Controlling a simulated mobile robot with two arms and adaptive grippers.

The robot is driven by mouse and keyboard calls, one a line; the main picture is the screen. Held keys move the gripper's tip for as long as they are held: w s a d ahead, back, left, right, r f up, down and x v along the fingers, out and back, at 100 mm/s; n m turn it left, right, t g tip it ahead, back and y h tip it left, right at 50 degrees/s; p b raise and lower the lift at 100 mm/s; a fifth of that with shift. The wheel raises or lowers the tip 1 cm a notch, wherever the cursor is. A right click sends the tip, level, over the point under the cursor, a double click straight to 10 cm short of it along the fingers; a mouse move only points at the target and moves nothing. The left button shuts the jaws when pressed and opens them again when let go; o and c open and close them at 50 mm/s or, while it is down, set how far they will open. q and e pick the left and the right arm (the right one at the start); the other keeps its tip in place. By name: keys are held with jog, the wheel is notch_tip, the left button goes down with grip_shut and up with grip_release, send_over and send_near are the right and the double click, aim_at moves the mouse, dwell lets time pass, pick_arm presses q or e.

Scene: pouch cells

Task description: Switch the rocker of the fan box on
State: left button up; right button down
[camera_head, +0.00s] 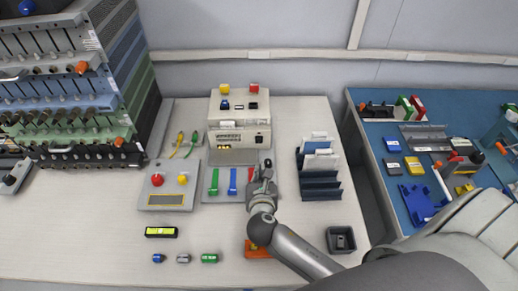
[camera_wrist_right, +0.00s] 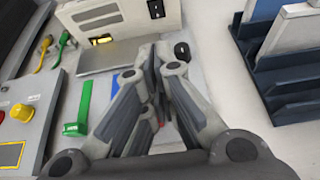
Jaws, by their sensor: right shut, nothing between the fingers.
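A pale box (camera_head: 226,136) stands at the back middle of the bench; I take it for the fan box, though no fan is clear to me. A small black rocker (camera_head: 259,138) sits at the right of its front face. It also shows at the top of the right wrist view (camera_wrist_right: 156,9); its position is too small to tell. My right gripper (camera_head: 263,172) is shut and empty, in front of the box and below the rocker in the picture, apart from it. Its fingers (camera_wrist_right: 152,52) point toward the box. My left gripper is not in view.
Green and blue levers (camera_head: 214,181) stand on a grey plate left of my gripper. A small black item (camera_wrist_right: 181,50) lies beside the fingertips. A dark blue rack (camera_head: 320,188) stands right, a button panel (camera_head: 168,199) left.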

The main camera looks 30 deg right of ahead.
aim_at(259, 143)
jog(key=shift+w+d+f, duration=0.2)
jog(key=shift+w+f, duration=0.2)
jog(key=shift+f, duration=0.15)
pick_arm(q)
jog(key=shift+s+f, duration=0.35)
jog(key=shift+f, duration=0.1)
pick_arm(e)
jog(key=shift+r, duration=0.1)
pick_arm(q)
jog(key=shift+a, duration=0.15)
pick_arm(e)
jog(key=shift+s, duration=0.15)
